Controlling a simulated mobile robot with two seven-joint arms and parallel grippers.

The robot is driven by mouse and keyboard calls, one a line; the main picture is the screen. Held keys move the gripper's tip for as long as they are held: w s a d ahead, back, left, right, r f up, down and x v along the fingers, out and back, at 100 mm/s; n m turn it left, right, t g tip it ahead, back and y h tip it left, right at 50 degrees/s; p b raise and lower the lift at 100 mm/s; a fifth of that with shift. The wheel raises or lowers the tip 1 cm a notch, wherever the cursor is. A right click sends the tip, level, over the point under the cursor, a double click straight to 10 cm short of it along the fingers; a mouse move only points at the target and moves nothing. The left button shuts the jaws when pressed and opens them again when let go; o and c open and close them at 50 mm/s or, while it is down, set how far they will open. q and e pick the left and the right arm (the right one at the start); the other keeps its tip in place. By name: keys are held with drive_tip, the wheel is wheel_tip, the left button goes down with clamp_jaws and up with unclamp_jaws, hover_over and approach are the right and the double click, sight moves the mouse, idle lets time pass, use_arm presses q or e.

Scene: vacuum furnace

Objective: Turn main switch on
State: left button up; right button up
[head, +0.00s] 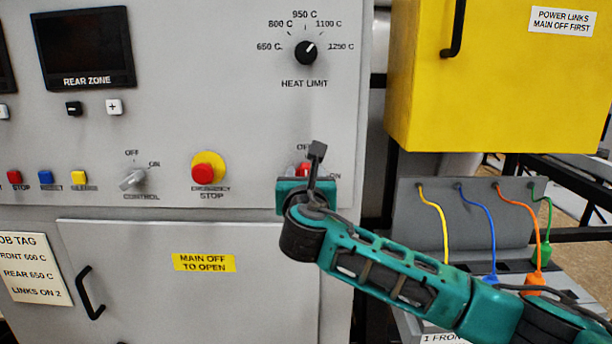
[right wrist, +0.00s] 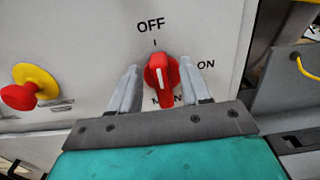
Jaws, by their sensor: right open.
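The main switch is a red rotary knob (right wrist: 160,78) with a white line, on the grey panel. In the right wrist view its line stands nearly upright, towards the OFF mark above; ON is printed to its right. My right gripper (right wrist: 160,68) is open, with one finger on each side of the knob; small gaps seem to show, and I cannot tell whether either finger touches. In the head view only a bit of the red knob (head: 304,168) shows, the rest hidden behind my right gripper (head: 306,184). My left gripper is in neither view.
Left of the switch are a red emergency stop on a yellow base (head: 207,168) and a control knob (head: 132,179). The heat limit dial (head: 306,53) is above. A yellow box (head: 490,90) and coloured cables (head: 484,235) are at the right.

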drive_tip(key=shift+w, duration=0.4)
clamp_jaws()
